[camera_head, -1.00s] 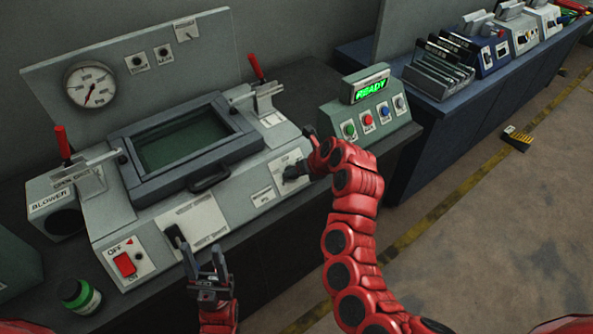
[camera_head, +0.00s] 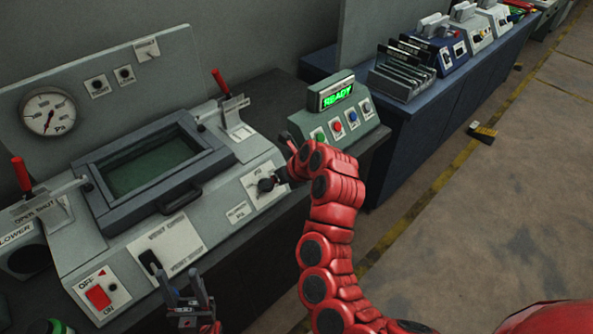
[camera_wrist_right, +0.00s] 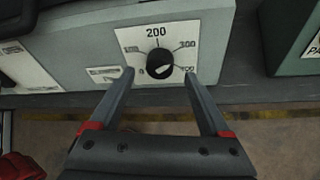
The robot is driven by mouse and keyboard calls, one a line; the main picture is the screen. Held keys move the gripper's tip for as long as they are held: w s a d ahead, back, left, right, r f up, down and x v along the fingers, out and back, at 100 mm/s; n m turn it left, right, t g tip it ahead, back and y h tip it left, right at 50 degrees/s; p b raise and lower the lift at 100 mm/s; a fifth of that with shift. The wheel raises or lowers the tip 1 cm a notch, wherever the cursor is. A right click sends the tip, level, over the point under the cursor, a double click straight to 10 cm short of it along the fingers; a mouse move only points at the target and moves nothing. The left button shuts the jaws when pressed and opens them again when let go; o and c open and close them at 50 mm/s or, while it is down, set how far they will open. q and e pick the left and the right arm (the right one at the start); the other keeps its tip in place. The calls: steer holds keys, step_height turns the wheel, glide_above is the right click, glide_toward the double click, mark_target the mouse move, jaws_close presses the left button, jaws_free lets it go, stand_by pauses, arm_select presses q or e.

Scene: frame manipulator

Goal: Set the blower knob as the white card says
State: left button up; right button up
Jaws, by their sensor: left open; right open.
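The black knob (camera_head: 267,184) sits on a white dial plate at the right of the grey machine's front. In the right wrist view the knob (camera_wrist_right: 160,65) is centred below the 200 mark, its pointing unclear. My right gripper (camera_wrist_right: 159,74) is open, its fingertips either side of the knob in that view; contact cannot be told. My left gripper (camera_head: 184,284) is open and empty near the front panel, by a black lever (camera_head: 150,262).
A red OFF/ON switch (camera_head: 98,297) is at the front left. The hatch (camera_head: 150,165) is in the middle, with red-handled clamps beside it. A green box reading READY (camera_head: 335,95), with several buttons, stands right of the machine. A gauge (camera_head: 48,113) is on the back panel.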

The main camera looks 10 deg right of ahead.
steer(key=p+v, duration=0.9)
steer(key=v, duration=0.5)
steer(key=shift+p, duration=0.4)
steer(key=shift+a, duration=0.1)
